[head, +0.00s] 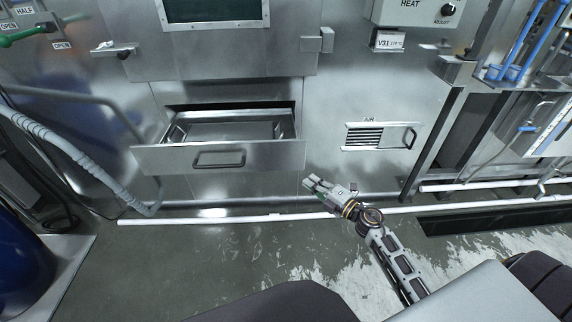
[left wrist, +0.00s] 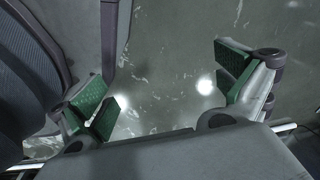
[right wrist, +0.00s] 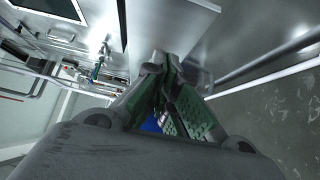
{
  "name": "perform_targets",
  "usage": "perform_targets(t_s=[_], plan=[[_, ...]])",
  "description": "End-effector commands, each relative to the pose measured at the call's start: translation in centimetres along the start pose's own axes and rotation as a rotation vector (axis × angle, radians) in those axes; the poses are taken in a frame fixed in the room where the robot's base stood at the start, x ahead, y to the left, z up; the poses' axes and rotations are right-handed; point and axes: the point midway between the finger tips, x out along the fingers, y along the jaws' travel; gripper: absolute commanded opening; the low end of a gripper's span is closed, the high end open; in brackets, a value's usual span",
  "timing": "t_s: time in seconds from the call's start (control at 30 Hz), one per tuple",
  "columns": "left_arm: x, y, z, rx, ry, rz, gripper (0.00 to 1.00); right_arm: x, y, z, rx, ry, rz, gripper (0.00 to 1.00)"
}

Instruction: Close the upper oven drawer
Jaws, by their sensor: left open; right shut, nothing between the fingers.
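The oven drawer (head: 250,157) is pulled out from the steel oven front in the head view. It has a dark bar handle (head: 219,159) on its face, and its open top shows an inner tray or frame. My right gripper (head: 312,183) is shut and empty, in front of and just below the drawer's right end; I cannot tell whether it touches anything. In the right wrist view its fingers (right wrist: 167,75) meet beside a steel panel. My left gripper (left wrist: 160,88) is open and empty above the floor in the left wrist view; it is not in the head view.
A vent panel marked AIR (head: 380,136) with a handle is right of the drawer. A white pipe (head: 240,218) runs along the floor below. A grey hose (head: 75,155) and a blue drum (head: 25,265) stand at left. The floor before the drawer is clear.

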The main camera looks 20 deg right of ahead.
Motion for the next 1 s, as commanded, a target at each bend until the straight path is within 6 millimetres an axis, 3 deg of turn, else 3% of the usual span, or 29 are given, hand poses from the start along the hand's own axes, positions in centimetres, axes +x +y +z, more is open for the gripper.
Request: perform_targets(t_s=[0.33, 1.0], plan=[[-0.1, -0.3, -1.3, -0.031, 0.060, -0.015, 1.00, -0.1, -0.4, -1.7, -0.014, 0.076, -0.015, 0.00], [-0.1, -0.3, -1.4, -0.045, 0.060, -0.014, 1.00, 0.6, -0.4, -1.7, -0.010, 0.075, -0.014, 0.00]])
